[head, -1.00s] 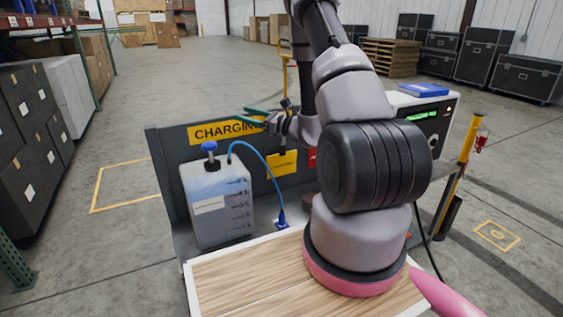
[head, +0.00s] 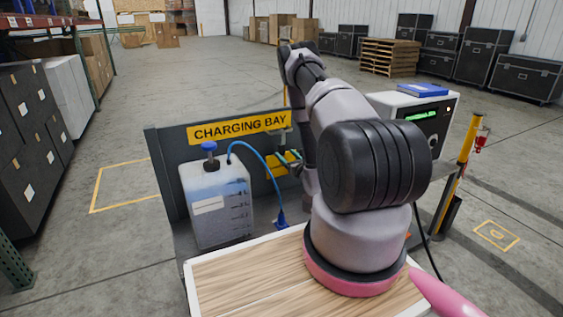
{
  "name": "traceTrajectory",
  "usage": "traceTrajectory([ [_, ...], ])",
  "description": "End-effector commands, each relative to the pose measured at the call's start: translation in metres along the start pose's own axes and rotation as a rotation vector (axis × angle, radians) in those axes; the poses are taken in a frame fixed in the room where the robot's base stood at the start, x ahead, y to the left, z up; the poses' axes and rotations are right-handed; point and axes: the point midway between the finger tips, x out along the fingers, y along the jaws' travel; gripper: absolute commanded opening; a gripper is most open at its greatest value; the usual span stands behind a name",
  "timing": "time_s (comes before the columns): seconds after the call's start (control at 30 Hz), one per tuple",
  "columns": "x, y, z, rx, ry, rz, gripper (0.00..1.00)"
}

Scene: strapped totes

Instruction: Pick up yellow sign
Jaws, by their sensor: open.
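A small yellow sign (head: 275,168) is at the dark back panel, right of the blue hose; my gripper covers part of it. My gripper (head: 285,160) is open, its teal fingers overlapping the small sign in the picture. Whether they touch it or surround it cannot be told. A larger yellow sign reading "CHARGING BAY" (head: 240,127) is on the upper part of the panel, above and left of my gripper. My arm hides the right part of the panel.
A translucent jug (head: 217,205) with a blue cap stands left of my gripper. A blue hose (head: 262,160) curves between them. A white box with a green display (head: 423,115) is at right. A yellow post (head: 468,140) stands beyond it.

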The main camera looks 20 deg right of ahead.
Motion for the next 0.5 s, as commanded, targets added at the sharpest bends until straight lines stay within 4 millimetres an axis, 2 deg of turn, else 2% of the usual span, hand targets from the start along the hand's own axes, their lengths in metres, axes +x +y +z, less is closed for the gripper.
traceTrajectory([
  [0.3,0.043,0.002,0.001,-0.001,-0.002,0.004,0.7],
  [0.5,0.052,0.002,0.001,0.0,0.0,0.003,0.7],
])
